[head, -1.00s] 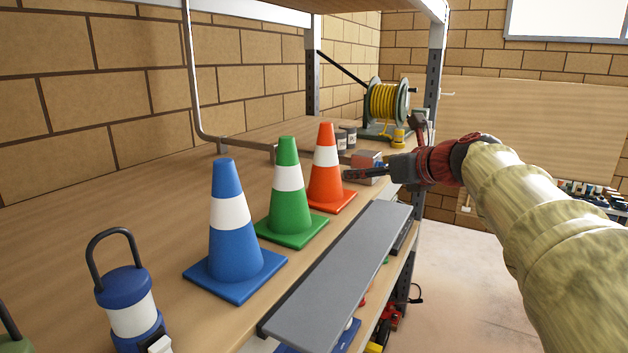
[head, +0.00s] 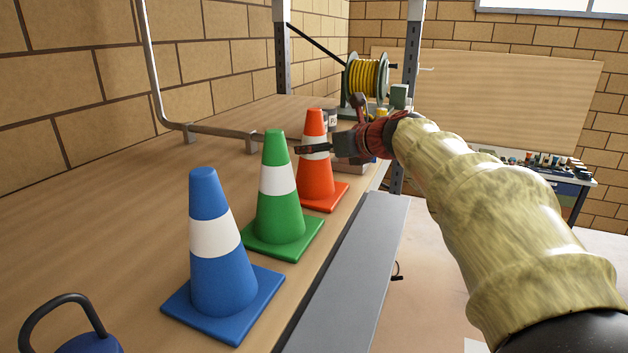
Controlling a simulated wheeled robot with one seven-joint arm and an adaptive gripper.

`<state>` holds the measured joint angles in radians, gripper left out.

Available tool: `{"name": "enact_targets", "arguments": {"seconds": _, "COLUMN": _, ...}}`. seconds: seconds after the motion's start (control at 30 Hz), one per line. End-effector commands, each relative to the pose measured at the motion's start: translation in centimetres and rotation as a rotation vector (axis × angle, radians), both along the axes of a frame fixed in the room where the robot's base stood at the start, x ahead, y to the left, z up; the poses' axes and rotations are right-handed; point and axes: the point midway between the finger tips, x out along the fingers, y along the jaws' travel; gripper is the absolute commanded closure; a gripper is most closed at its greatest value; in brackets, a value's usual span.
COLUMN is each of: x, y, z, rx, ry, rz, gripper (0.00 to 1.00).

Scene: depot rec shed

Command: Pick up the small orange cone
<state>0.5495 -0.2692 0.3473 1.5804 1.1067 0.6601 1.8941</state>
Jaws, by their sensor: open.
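The small orange cone (head: 316,180) with a white band stands upright on the wooden shelf, the farthest of three cones in a row. My gripper (head: 308,149) comes in from the right at the height of the white band and is open. A dark finger crosses in front of the band and hides part of it, its tip reaching towards the green cone. The other finger is not clearly seen, so I cannot tell whether the jaws are around the cone or touching it.
A green cone (head: 280,215) stands close in front of the orange one, and a blue cone (head: 221,265) is nearer still. A grey board (head: 352,275) runs along the shelf's right edge. A yellow hose reel (head: 366,78) stands behind. A bent metal pipe (head: 215,130) is at the left.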

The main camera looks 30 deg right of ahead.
Motion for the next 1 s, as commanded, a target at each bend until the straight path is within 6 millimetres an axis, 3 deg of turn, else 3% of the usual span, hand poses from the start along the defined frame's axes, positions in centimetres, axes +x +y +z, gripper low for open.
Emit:
{"name": "enact_targets", "arguments": {"seconds": 0.17, "x": 2.4, "y": 0.2, "z": -0.8, "rx": 0.0, "ry": 0.002, "rz": 0.001, "gripper": 0.24}}
{"name": "enact_targets", "arguments": {"seconds": 0.4, "x": 2.6, "y": 0.2, "z": -0.9, "rx": 0.0, "ry": 0.0, "rz": -0.001, "gripper": 0.24}}
{"name": "enact_targets", "arguments": {"seconds": 1.0, "x": 2.6, "y": 0.2, "z": -0.9, "rx": 0.0, "ry": 0.0, "rz": -0.001, "gripper": 0.58}}
